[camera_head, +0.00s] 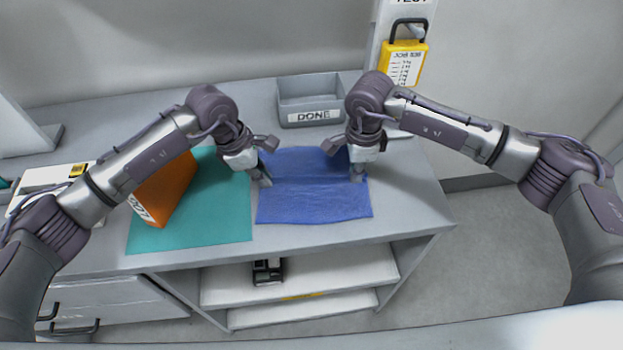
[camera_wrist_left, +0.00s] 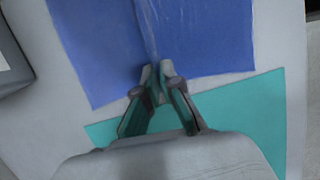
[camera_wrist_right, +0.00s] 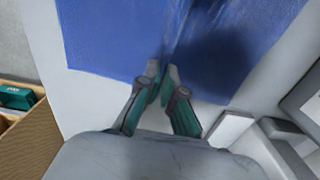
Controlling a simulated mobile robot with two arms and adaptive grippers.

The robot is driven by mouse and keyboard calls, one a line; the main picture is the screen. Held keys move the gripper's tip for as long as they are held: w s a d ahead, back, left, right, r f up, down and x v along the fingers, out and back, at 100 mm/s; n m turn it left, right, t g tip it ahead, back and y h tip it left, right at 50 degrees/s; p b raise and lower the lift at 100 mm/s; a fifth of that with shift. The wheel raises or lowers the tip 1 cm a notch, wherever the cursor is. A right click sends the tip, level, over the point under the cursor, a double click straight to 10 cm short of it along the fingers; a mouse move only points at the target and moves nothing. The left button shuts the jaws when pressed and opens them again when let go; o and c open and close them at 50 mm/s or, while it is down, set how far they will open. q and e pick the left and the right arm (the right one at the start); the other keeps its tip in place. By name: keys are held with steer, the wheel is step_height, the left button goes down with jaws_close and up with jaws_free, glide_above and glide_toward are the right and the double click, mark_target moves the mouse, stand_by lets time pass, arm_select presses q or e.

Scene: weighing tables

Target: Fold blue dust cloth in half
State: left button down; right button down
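The blue dust cloth (camera_head: 312,200) lies spread on the grey table, with a crease running across its middle between my two grippers. My left gripper (camera_head: 266,181) is at the cloth's left edge; in the left wrist view its fingertips (camera_wrist_left: 157,72) are together on the edge, where a raised ridge starts. My right gripper (camera_head: 357,176) is at the right edge; in the right wrist view its fingertips (camera_wrist_right: 164,74) are together on the edge, at a similar ridge. Both appear shut on the cloth. The cloth's far right part is partly hidden behind my right gripper.
A grey tray (camera_head: 305,90) labelled DONE stands behind the cloth. A teal mat (camera_head: 215,225) with an orange box (camera_head: 165,188) lies to the left. A yellow tagged item (camera_head: 404,64) is on the post at the back. The table's right and front edges are near.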

arm_select(q)
steer(key=shift+s+f, duration=0.1)
steer(key=shift+f, duration=0.05)
arm_select(e)
steer(key=shift+s, duration=0.1)
